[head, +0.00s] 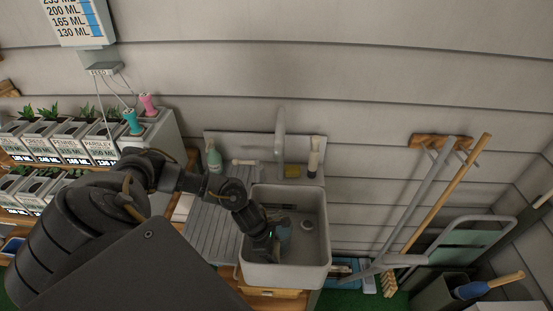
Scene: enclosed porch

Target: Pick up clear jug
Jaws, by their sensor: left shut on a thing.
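My left arm reaches in from the left, and my left gripper (274,246) is down inside the white sink basin (318,262). It is shut on a bluish see-through thing, which looks like the clear jug (284,235). The jug is small in the head view and partly hidden by the gripper, so its handle and exact tilt cannot be made out. My right gripper is not in view.
A grey ridged drainboard (207,238) lies left of the basin. Labelled planters (65,142) fill the left. A folded hand truck (455,240) and long-handled tools stand at the right.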

